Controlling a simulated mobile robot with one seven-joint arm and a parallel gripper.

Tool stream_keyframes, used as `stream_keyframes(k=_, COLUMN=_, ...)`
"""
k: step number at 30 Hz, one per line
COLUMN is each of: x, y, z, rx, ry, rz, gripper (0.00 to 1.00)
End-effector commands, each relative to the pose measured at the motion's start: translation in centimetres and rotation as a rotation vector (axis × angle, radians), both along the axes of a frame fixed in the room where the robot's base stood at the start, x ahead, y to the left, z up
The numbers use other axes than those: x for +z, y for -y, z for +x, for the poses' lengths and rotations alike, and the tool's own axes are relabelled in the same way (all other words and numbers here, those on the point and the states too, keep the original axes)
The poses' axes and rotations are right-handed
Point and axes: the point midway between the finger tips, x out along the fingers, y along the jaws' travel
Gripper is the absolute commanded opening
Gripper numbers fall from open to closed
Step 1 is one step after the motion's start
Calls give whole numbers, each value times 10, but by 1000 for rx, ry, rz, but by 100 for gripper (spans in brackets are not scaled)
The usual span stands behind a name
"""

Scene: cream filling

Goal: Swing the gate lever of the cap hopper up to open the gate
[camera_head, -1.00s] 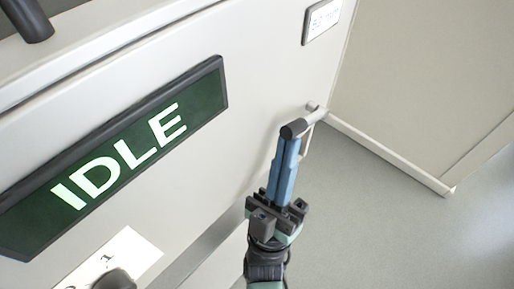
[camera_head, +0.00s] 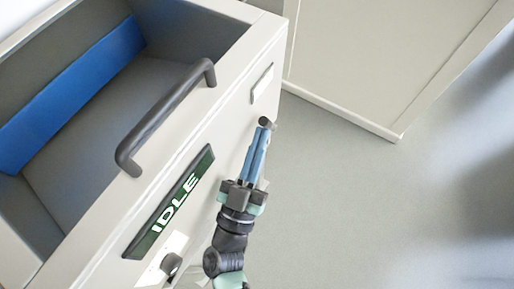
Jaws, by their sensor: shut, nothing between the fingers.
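My gripper (camera_head: 260,137) has blue fingers that are together with nothing held. Its fingertips are at a small dark round knob (camera_head: 265,121) on the right part of the machine's front, which looks like the end of the gate lever. The fingertips look close to the knob, but I cannot tell whether they touch it. The rest of the lever is hidden behind the fingers. The cream machine body (camera_head: 232,107) lies to the left of my gripper, and I cannot tell whether the gate is open.
A dark bar handle (camera_head: 160,120) spans the front top edge of an open bin with a blue strip (camera_head: 70,100) inside. A green IDLE display (camera_head: 170,206) and a dark knob (camera_head: 171,263) are on the front. A cream cabinet (camera_head: 390,60) stands at the back. The floor (camera_head: 370,200) at right is clear.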

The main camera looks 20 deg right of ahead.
Motion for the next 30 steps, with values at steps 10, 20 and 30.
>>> stream_keyframes(k=10, x=26, y=11, z=7, rx=-2, ry=-125, rz=171, gripper=0)
stream_keyframes(k=20, x=32, y=20, z=14, rx=-2, ry=-220, rz=305, gripper=0)
stream_keyframes(k=30, x=30, y=25, z=18, rx=-1, ry=-274, rz=379, gripper=0)
